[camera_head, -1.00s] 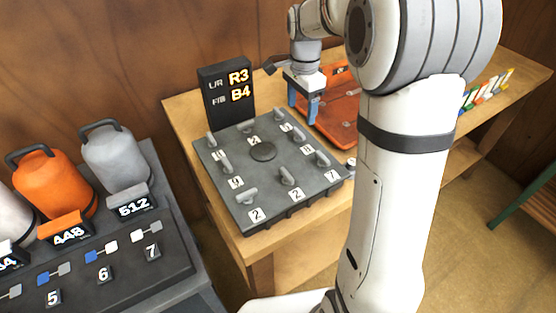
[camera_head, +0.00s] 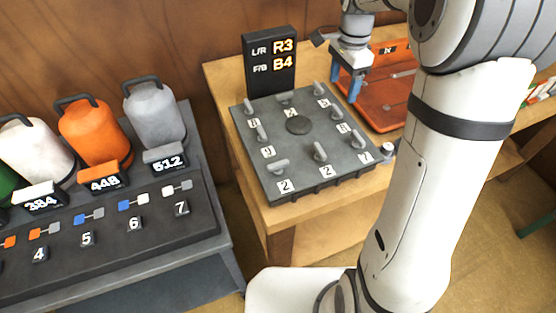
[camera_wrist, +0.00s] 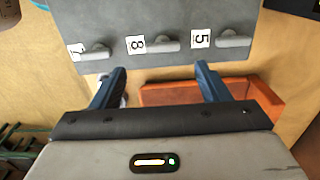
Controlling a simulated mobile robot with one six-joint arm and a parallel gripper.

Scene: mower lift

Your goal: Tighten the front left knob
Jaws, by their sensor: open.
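The grey plate (camera_head: 265,112) lies on a wooden table and carries several grey lever knobs with number labels around a dark round disc (camera_head: 298,124). The knob at the near left corner (camera_head: 279,165) has a label reading 2. My gripper (camera_head: 347,88) is open and empty, fingers pointing down, just past the plate's back right edge and well away from that knob. In the wrist view my gripper (camera_wrist: 161,70) has its fingertips beside the plate edge with the knobs labelled 7 (camera_wrist: 95,52), 8 (camera_wrist: 162,46) and 5 (camera_wrist: 233,39). The near left knob is not visible there.
A black display (camera_head: 270,60) reading L/R R3 and F/B B4 stands behind the plate. An orange tray (camera_head: 385,105) lies right of the plate. A small round metal part (camera_head: 388,149) is at the plate's right corner. Weights (camera_head: 88,135) stand on the left bench.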

